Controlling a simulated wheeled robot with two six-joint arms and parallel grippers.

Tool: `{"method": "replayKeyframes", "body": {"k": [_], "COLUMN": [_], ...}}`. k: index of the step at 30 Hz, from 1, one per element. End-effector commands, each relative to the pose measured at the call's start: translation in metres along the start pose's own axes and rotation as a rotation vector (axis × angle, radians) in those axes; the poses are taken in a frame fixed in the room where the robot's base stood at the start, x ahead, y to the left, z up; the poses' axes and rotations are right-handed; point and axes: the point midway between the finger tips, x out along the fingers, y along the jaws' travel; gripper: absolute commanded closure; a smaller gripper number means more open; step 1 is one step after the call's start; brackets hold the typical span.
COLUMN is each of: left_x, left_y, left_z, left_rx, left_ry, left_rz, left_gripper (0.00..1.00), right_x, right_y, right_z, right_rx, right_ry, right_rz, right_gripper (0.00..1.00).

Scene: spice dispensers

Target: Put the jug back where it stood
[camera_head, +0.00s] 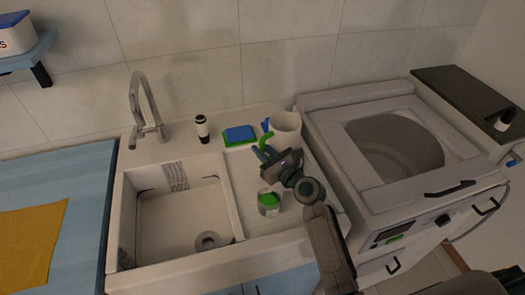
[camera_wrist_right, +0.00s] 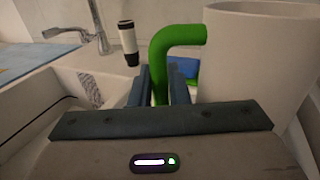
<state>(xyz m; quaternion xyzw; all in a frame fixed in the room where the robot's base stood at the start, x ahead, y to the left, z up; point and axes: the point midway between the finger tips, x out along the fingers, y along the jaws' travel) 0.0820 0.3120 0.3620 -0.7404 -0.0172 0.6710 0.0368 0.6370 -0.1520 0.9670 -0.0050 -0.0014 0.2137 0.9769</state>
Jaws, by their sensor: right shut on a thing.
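The jug (camera_head: 286,126) is whitish with a green handle, at the back right of the sink's draining board (camera_head: 290,222), close to the washing machine. In the right wrist view the jug (camera_wrist_right: 255,65) fills the right side, and its green handle (camera_wrist_right: 163,62) passes between the fingers. My right gripper (camera_head: 266,152) is shut on the handle. The jug looks upright. Its base is hidden behind my gripper, so I cannot tell if it touches the board. My left gripper is not in view.
A glass with green contents (camera_head: 269,204) stands on the board in front of my gripper. A blue sponge on a green cloth (camera_head: 240,134) lies left of the jug. A black-and-white bottle (camera_head: 202,128) and the tap (camera_head: 146,110) stand behind the basin. The washing machine (camera_head: 345,155) is at right.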

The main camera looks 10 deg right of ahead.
Motion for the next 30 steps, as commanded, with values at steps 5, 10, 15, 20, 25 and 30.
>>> {"method": "replayKeyframes", "body": {"k": [5,10,15,20,25,30], "left_x": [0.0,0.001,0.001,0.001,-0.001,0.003], "left_y": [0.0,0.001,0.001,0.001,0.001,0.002], "left_z": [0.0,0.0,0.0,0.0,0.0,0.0], "left_rx": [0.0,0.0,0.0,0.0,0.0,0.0], "left_ry": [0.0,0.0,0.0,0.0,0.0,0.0], "left_rz": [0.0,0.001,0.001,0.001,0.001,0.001], "left_gripper": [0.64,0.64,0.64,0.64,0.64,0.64], "right_x": [0.0,0.0,0.0,0.0,0.0,-0.022], "right_y": [0.0,0.0,0.0,0.0,0.0,0.0], "right_z": [0.001,-0.001,-0.004,-0.003,0.0,-0.003], "right_rx": [-0.002,-0.002,0.0,0.0,0.0,-0.002], "right_ry": [-0.005,-0.005,-0.001,-0.001,-0.002,0.001], "right_rz": [-0.001,-0.001,0.0,0.0,0.0,-0.001], "right_gripper": [1.0,1.0,0.63,0.63,0.63,0.63]}}
